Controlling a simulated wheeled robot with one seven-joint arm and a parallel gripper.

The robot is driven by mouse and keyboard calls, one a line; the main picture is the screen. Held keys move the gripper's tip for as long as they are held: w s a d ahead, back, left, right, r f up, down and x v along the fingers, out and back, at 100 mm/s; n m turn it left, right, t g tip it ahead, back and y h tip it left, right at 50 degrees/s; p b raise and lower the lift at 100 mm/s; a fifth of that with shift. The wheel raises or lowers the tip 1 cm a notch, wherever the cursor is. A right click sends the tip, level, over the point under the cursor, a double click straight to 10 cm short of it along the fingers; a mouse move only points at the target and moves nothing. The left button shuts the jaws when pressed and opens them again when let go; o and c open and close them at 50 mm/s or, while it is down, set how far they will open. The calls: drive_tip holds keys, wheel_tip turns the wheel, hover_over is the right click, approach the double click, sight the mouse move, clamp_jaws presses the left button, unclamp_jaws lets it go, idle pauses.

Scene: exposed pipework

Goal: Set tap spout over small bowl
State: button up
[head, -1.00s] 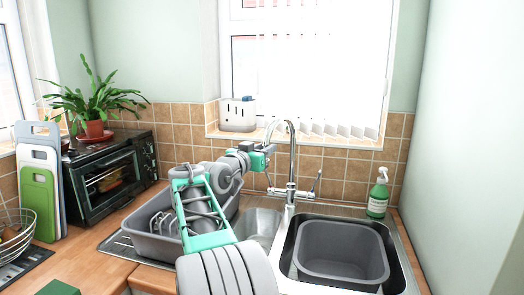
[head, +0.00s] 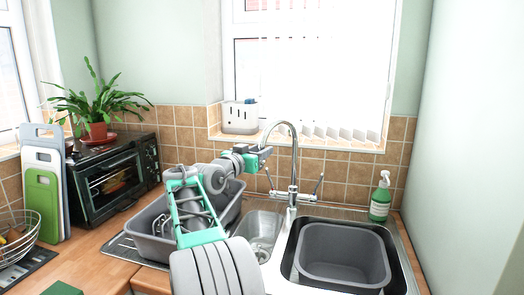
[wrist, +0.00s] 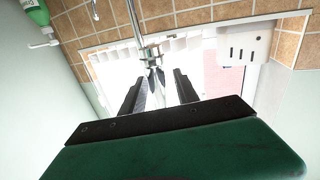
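The chrome tap (head: 294,172) stands behind the sink, with a tall curved spout (head: 283,124) arching left and forward. In the wrist view the spout (wrist: 140,30) runs down between the two black fingers. My gripper (head: 265,155) is at the spout's hanging end, high above the counter. In the wrist view its fingers (wrist: 158,78) stand apart, one on each side of the spout's line; I cannot tell whether they touch it. The small bowl (head: 262,228) is the narrow steel basin left of the tap, partly hidden by my arm.
A grey tub (head: 343,252) sits in the large basin. A grey dish rack tub (head: 150,240) stands left, behind my arm. A green soap bottle (head: 380,200) is at the right. A white caddy (head: 240,117) stands on the window sill, behind my gripper.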

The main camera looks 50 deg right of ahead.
drive_tip(key=shift+o, duration=0.8)
drive_tip(key=s+a+b, duration=0.1)
drive_tip(key=a, duration=0.6)
drive_tip(key=shift+a, duration=0.4)
